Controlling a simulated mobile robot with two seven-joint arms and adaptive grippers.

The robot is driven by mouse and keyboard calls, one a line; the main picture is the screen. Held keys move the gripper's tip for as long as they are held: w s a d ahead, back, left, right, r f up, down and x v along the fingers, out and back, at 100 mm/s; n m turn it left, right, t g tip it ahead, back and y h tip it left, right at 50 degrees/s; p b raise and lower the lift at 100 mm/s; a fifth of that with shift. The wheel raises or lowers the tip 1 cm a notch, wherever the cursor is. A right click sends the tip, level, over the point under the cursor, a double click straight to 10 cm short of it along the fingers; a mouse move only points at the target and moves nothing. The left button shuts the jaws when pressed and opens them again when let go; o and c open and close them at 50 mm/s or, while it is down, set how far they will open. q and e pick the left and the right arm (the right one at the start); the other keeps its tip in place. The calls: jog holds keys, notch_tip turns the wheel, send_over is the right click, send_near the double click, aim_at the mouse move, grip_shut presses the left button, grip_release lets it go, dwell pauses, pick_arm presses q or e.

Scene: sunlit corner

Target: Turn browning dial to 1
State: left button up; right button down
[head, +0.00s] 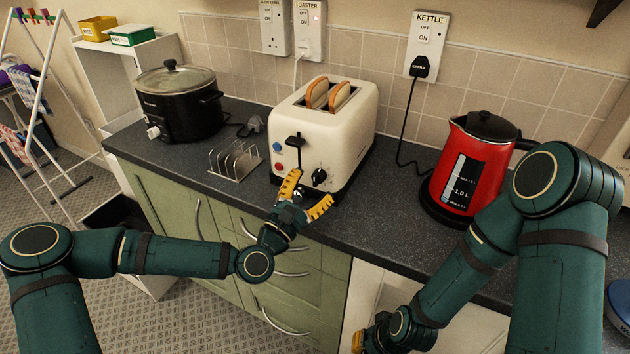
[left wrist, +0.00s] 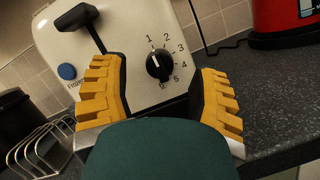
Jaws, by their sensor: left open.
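The white toaster (head: 328,135) stands on the counter with two bread slices in its slots. Its black browning dial (left wrist: 158,66) has numbers from 1 at upper left clockwise down the right side. A pale mark shows on the dial, but I cannot tell surely which number it points at. In the head view the dial (head: 319,177) is low on the toaster's front. My left gripper (head: 307,192) is open in front of it, its yellow fingers on either side of the dial in the wrist view, apparently not touching. My right gripper (head: 362,342) is low, mostly hidden at the bottom edge.
The lever (head: 294,140) and blue and red buttons are left of the dial. A toast rack (head: 235,160) stands left of the toaster, a slow cooker (head: 178,100) further left. A red kettle (head: 468,165) stands to the right. The counter's front edge runs below my left gripper.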

pick_arm(q)
jog(key=v, duration=1)
jog(key=shift+r, duration=0.1)
jog(key=d+f+m+g, duration=0.1)
jog(key=f, duration=0.1)
jog(key=s+d+f+m+g, duration=0.1)
jog(key=f, duration=0.1)
jog(key=d+f+m+g, duration=0.2)
jog(key=shift+s+d+f+h, duration=0.1)
jog(key=shift+s+d+h, duration=0.05)
jog(key=shift+s+h, duration=0.2)
jog(key=s+f+m+g+y, duration=0.1)
jog(key=s+f+m+g, duration=0.25)
jog(key=f, duration=0.25)
jog(key=s+d+f+m+g+y, duration=0.1)
jog(key=s+f+m+g+y, duration=0.15)
jog(key=f+m, duration=0.2)
jog(key=s+f+m+g, duration=0.2)
jog(key=f+m+g, duration=0.1)
jog(key=f, duration=0.3)
jog(key=s+a+f+m+g+y, duration=0.3)
jog(key=a+f+m+y, duration=0.1)
jog(key=a+m, duration=0.2)
jog(key=shift+s+a+f+y, duration=0.15)
jog(key=shift+a+y, duration=0.25)
jog(key=shift+a, duration=0.25)
